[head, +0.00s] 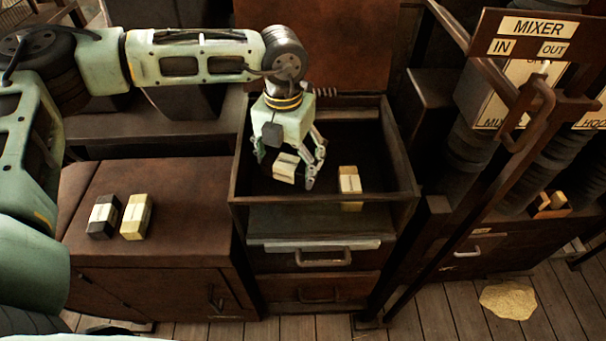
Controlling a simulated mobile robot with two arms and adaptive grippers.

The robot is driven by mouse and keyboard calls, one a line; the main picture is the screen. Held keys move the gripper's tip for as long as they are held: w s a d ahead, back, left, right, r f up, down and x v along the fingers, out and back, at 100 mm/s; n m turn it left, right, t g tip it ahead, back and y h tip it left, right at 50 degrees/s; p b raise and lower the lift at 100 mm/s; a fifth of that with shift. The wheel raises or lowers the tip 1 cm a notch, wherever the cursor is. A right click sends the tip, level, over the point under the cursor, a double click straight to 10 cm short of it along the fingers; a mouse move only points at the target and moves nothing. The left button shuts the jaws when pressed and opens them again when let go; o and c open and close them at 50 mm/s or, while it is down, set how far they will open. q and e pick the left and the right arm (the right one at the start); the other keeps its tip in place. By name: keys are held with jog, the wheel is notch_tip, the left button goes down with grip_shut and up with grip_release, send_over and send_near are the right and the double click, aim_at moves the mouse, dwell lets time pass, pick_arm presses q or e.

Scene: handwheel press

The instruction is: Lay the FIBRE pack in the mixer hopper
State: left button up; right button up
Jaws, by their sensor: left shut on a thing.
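My left gripper (290,170) points down inside an open dark wooden bin (322,200) and is shut on a small pack (285,168) with a pale label band and a dark end. Another pack (350,187), cream with a pale band, is at the bin's front right, apart from the gripper. The lettering on the packs is too small to read, so I cannot tell which is FIBRE. A mixer (502,90) stands at the right under a MIXER sign (538,28); its hopper label is partly cut off at the picture's edge. My right gripper is not in view.
A dark pack (103,216) and a cream pack (136,217) stand on the brown cabinet (165,180) at the left. A handled lever frame (541,110) stands before the mixer. A tan pile (508,300) lies on the plank floor. Drawers (322,259) are below the bin.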

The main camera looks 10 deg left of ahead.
aim_at(287, 177)
pick_arm(q)
jog(key=f, duration=0.1)
jog(key=f+p, duration=0.1)
jog(key=f, duration=0.2)
jog(key=shift+s, duration=0.3)
notch_tip(287, 177, down, 2)
jog(key=shift+w+f+p, duration=0.15)
jog(key=shift+f+p, duration=0.05)
jog(key=shift+p, duration=0.4)
jog(key=shift+f, duration=0.2)
jog(key=shift+f+b, duration=0.25)
jog(key=shift+b, duration=0.05)
jog(key=o, duration=0.8)
jog(key=shift+r, duration=0.1)
jog(key=o, duration=0.4)
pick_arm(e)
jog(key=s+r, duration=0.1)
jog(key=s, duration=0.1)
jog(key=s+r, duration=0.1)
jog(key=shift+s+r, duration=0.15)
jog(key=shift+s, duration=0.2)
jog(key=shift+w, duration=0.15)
